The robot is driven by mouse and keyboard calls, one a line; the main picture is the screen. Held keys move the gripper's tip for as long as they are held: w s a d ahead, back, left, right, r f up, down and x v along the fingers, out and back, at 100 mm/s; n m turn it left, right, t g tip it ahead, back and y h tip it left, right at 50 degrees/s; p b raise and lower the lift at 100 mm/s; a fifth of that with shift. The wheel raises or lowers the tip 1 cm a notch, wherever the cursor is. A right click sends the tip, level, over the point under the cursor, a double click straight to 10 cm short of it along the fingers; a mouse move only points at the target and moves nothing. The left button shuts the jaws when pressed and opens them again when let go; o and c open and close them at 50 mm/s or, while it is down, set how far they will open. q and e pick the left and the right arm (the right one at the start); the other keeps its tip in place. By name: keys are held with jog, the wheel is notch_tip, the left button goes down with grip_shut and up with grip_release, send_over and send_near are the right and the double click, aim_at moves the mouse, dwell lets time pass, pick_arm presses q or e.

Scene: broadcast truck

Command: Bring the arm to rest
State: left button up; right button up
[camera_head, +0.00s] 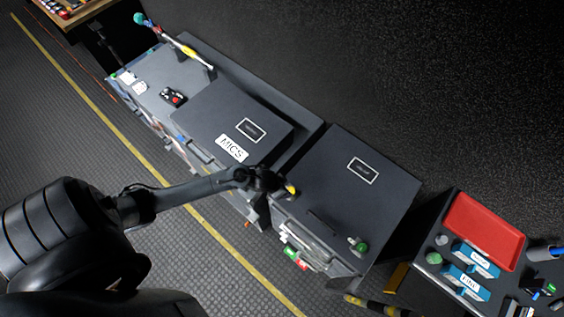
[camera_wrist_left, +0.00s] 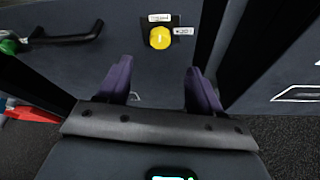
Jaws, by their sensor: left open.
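My left arm comes in from the left of the head view and reaches across the yellow floor line. My left gripper (camera_head: 284,187) is by the gap between the case labelled MICS (camera_head: 205,122) and the dark case (camera_head: 335,200) to its right. In the left wrist view the gripper (camera_wrist_left: 160,82) shows two purple fingers, spread apart with nothing between them. A round yellow knob (camera_wrist_left: 160,38) on a grey panel lies ahead of the fingers. I cannot tell how far off it is. My right gripper is in neither view.
A black handle (camera_wrist_left: 66,36) is on the panel at the left of the wrist view. A red tray (camera_head: 484,231) and blue boxes (camera_head: 466,287) are at the lower right of the head view. Ribbed floor (camera_head: 60,120) lies open at the left.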

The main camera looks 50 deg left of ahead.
pick_arm(q)
jog(key=shift+s, duration=0.1)
jog(key=s+d+r+n+h, duration=0.1)
jog(key=s+d+r+h, duration=0.15)
jog(key=s+d, duration=0.65)
jog(key=s+a+r+y, duration=0.1)
jog(key=s+r, duration=0.1)
jog(key=r, duration=0.8)
jog(key=s+a+r+m+g+y, duration=0.1)
jog(key=r+y, duration=0.1)
jog(key=r, duration=0.8)
jog(key=shift+s+m+p, duration=0.3)
jog(key=shift+s+p, duration=0.05)
jog(key=shift+p, duration=0.05)
jog(key=shift+d+r, duration=0.1)
